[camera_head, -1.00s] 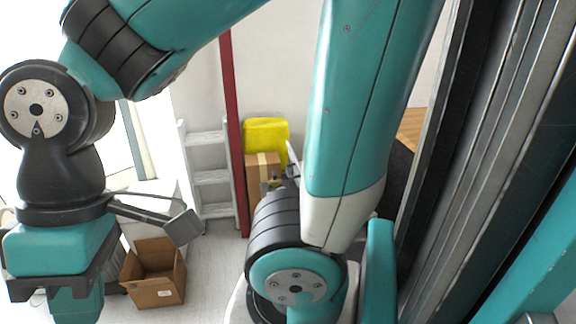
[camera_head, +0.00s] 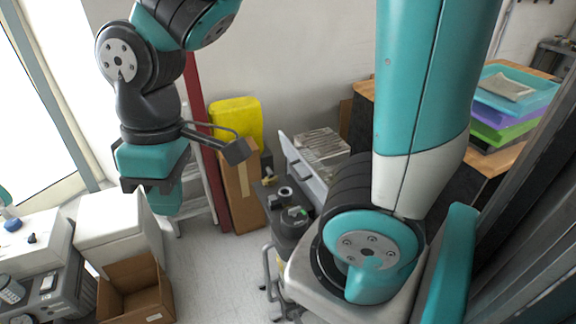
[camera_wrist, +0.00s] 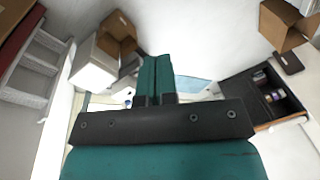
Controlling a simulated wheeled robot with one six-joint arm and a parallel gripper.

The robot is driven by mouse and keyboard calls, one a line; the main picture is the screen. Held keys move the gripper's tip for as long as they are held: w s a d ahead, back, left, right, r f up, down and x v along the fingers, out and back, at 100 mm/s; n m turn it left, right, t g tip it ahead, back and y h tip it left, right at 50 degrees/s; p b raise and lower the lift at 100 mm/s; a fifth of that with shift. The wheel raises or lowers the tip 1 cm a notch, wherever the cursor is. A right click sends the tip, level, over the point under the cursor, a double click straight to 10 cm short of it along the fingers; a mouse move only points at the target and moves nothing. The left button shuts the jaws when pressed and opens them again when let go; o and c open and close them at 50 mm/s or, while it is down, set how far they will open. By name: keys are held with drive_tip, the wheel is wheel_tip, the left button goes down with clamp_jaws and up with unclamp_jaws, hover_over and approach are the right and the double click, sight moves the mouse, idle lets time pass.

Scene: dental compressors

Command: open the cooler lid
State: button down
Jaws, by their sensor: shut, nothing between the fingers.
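A white box with a flat white top, which looks like the cooler (camera_head: 148,232), stands on the floor at the lower left of the head view. Its lid (camera_head: 106,217) looks shut. A white box that seems to be the same cooler (camera_wrist: 92,68) shows left of centre in the wrist view. My gripper (camera_head: 166,205) hangs in the air, above and to the right of the cooler in the head view, apart from it. In the wrist view its two teal fingers (camera_wrist: 155,72) are together with nothing between them.
An open cardboard box (camera_head: 135,290) stands in front of the cooler. A counter with devices (camera_head: 38,285) is at the left. Grey floor between is clear.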

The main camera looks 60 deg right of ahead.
drive_tip(key=w+d+f+n+g+h+p, duration=0.4)
drive_tip(key=w+d+f+h, duration=0.5)
drive_tip(key=w+d+f, duration=0.55)
drive_tip(key=s+d+f+g+h+p, duration=0.1)
drive_tip(key=s+d+f+h+p, duration=0.1)
drive_tip(key=s+d, duration=0.3)
drive_tip(key=s+d+f+g+h+p, duration=0.1)
drive_tip(key=s+d+p, duration=0.4)
drive_tip(key=d, duration=0.7)
drive_tip(key=shift+s+d+f+g+h, duration=0.15)
drive_tip(key=shift+s+f+g+h, duration=0.35)
drive_tip(key=shift+f, duration=0.9)
drive_tip(key=shift+w, duration=0.15)
